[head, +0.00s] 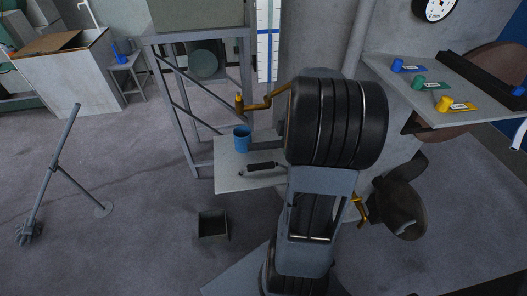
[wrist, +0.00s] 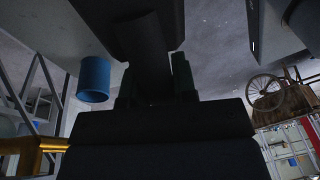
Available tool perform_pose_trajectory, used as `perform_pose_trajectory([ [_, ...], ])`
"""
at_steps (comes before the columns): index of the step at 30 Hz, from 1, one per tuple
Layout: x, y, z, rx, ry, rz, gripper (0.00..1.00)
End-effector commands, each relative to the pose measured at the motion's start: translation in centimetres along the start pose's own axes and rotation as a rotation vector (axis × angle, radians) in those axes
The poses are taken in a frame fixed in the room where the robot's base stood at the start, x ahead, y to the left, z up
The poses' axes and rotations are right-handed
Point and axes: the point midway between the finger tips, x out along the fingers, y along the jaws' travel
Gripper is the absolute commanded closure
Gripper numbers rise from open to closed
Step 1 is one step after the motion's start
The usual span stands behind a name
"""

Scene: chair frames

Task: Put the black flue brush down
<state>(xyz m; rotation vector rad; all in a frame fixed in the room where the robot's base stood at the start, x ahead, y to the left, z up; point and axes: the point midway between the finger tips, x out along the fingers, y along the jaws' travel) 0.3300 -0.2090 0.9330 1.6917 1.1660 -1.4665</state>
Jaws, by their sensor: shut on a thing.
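The black flue brush (head: 262,166) shows in the head view as a dark, thick cylinder with thin metal at its ends, at the small grey table (head: 232,180). Its right end runs toward the large dark and grey parts that block the view. Whether it touches the tabletop I cannot tell. My gripper is hidden in the head view. In the wrist view my gripper (wrist: 153,65) is shut on a dark piece between its two fingers, in deep shadow, which fits the brush.
A blue cup (head: 242,139) stands on the table just behind the brush; it also shows left of my gripper in the wrist view (wrist: 95,78). A dark open box (head: 213,226) sits on the floor below. A grey metal frame (head: 178,110) rises behind the table.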

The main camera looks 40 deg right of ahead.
Motion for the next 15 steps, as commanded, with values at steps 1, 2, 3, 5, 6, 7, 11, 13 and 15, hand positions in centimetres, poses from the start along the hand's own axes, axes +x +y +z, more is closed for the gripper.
perform_pose_trajectory([
  [1,0.6,1.2,-0.6,-0.002,0.001,-0.005,1.0],
  [2,1.0,1.9,-0.9,-0.002,0.0,-0.004,1.0],
  [3,1.4,2.8,-1.3,0.001,0.001,-0.004,1.0],
  [5,2.1,4.1,-1.9,0.002,0.001,-0.003,1.0],
  [6,3.1,4.6,-2.0,0.006,0.002,-0.005,1.0],
  [7,3.6,5.0,-2.1,0.005,0.001,-0.004,1.0],
  [11,5.5,6.6,-2.6,0.004,0.0,-0.003,1.0],
  [13,6.2,7.2,-2.8,0.004,0.0,-0.001,1.0],
  [15,6.7,7.6,-2.9,0.004,0.0,-0.001,1.0],
])
